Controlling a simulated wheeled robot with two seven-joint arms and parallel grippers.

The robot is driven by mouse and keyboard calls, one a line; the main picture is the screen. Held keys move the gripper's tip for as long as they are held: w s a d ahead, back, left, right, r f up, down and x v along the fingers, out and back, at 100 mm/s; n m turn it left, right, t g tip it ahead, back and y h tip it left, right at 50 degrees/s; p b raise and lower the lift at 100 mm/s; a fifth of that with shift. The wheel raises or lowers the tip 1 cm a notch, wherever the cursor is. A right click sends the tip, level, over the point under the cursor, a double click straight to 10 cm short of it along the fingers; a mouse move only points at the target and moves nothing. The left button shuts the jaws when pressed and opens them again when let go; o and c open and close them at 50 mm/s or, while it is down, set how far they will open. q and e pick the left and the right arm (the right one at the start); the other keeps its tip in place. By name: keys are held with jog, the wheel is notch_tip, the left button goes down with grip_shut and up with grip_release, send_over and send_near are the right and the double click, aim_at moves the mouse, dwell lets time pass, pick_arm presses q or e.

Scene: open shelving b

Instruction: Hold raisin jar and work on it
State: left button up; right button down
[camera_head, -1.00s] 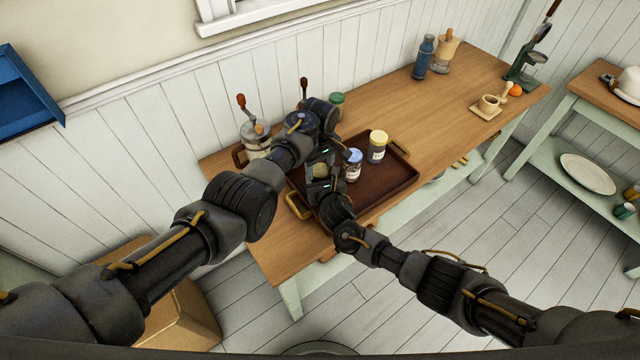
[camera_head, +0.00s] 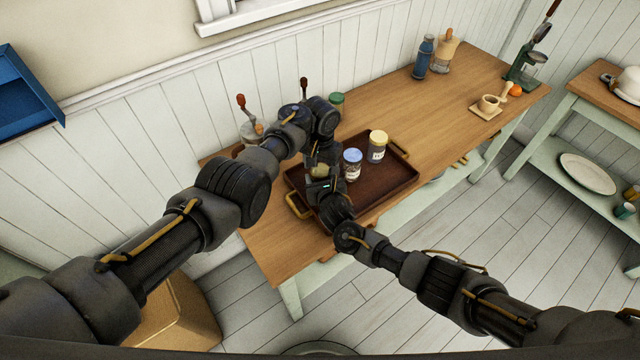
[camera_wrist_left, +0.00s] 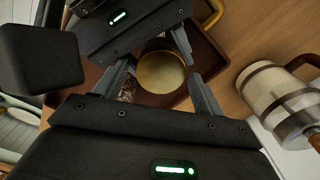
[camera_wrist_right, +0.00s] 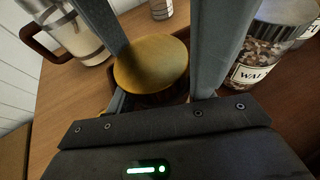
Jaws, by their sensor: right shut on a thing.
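A jar with a gold lid (camera_wrist_right: 150,62) stands between my right gripper's fingers in the right wrist view; its label is hidden, so I cannot read that it is the raisin jar. My right gripper (camera_head: 322,178) is shut on this jar, low over the tray. My left gripper (camera_head: 323,152) is directly above. In the left wrist view its fingers (camera_wrist_left: 163,88) are spread on either side of the gold lid (camera_wrist_left: 160,72), with visible gaps, so it is open. The jar's body is mostly hidden by the grippers.
A dark brown tray (camera_head: 385,187) holds a blue-lidded jar (camera_head: 352,166) and a yellow-lidded jar (camera_head: 377,146) close to the right. A jar labelled "WAL" (camera_wrist_right: 262,50) is beside my right gripper. A grinder (camera_head: 250,130) stands behind left. The table's right side has free room.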

pick_arm(q)
jog(key=shift+o, duration=0.3)
jog(key=shift+r, duration=2.25)
jog(key=shift+c, duration=0.4)
